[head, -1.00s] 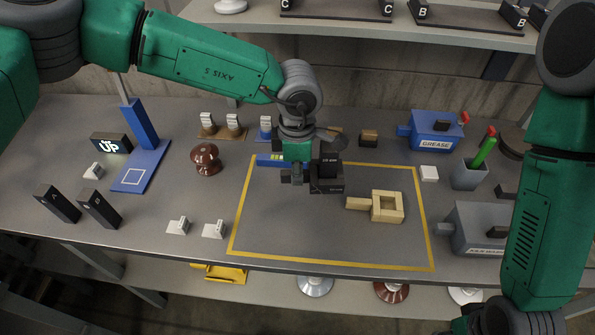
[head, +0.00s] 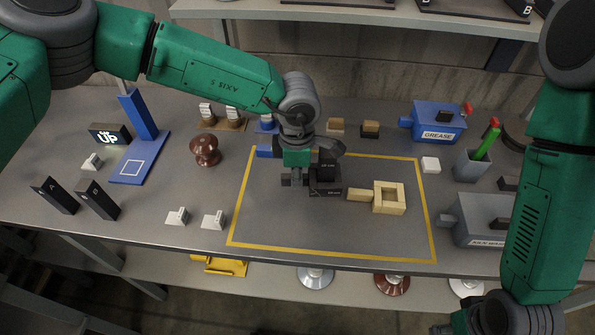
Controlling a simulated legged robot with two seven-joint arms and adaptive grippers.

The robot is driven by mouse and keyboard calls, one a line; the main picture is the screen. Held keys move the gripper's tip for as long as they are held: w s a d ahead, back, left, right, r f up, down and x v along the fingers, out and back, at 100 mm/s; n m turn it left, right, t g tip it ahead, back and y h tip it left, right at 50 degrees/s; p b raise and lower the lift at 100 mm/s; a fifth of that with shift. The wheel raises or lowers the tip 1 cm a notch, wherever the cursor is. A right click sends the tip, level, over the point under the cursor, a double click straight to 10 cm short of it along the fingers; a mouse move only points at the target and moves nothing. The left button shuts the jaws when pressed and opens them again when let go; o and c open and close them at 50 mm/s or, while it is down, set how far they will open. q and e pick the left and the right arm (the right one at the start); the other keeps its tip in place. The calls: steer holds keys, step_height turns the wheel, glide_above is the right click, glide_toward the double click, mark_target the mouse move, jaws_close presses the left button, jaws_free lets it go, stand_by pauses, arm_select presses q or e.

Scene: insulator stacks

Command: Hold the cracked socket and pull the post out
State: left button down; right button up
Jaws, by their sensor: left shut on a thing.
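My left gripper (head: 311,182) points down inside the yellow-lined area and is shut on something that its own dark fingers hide. I cannot tell if this is the socket or the post. A tan square wooden frame (head: 401,199) with a hollow middle lies just right of it. A tan bar (head: 358,195) sticks out from the frame's left side, its end close to the gripper; I cannot tell if they touch. A brown ribbed insulator (head: 204,150) stands left of the area. No crack can be made out. My right arm comes down at the right; its gripper is not clearly seen.
The yellow outline (head: 330,254) has free room at its front. A blue grease box (head: 437,120), a grey cup (head: 473,165) and a grey box (head: 480,222) stand at right. A blue stand (head: 141,150) and dark blocks (head: 97,200) are at left.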

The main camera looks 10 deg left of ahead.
mark_target(296, 197)
arm_select(q)
steer(key=shift+f+b, duration=0.8)
steer(key=shift+f, duration=1.6)
steer(key=shift+f, duration=0.2)
steer(key=c, duration=1.6)
jaws_free()
steer(key=shift+o, duration=1)
